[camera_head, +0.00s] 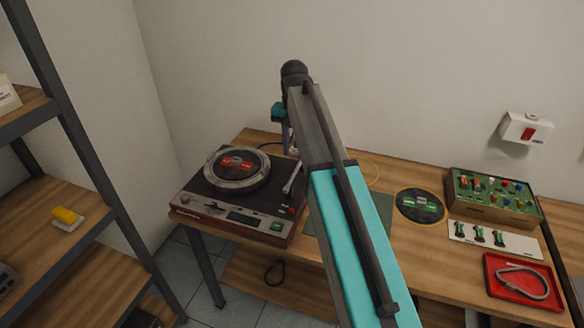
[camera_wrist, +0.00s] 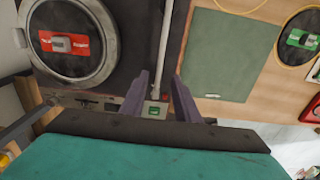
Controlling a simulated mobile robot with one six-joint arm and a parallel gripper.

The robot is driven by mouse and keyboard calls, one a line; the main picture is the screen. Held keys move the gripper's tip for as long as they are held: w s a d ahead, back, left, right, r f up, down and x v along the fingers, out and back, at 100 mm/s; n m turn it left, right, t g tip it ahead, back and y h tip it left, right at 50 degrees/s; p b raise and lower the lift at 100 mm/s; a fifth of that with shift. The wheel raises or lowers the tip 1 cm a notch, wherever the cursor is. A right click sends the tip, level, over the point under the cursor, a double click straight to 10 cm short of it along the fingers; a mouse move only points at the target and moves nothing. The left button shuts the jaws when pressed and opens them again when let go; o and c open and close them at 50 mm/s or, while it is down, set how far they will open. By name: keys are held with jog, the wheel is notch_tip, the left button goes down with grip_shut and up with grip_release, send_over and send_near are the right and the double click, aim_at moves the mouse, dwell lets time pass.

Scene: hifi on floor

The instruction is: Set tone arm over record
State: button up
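The turntable (camera_head: 225,212) stands on the left end of the wooden table, with a black record (camera_head: 217,170) with a red label on its platter. The record also shows at top left in the wrist view (camera_wrist: 62,67). The tone arm (camera_head: 292,178) is a thin light rod right of the platter, clear of the record. In the wrist view the tone arm (camera_wrist: 163,45) runs down between my gripper's fingers (camera_wrist: 160,76). The fingers are apart, one on each side of the rod; contact and height are unclear. My arm partly hides the gripper in the head view.
A green mat (camera_wrist: 215,55) lies right of the turntable. Further right are a second record (camera_head: 420,217), a green button box (camera_head: 490,212) and a red tray (camera_head: 497,292) with a grey loop. A shelf (camera_head: 45,205) stands left and a wall is behind the table.

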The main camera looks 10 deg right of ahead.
aim_at(294, 174)
jog(key=shift+f+p, duration=0.95)
jog(key=shift+f, duration=3.25)
grip_shut()
jog(key=shift+w, duration=0.1)
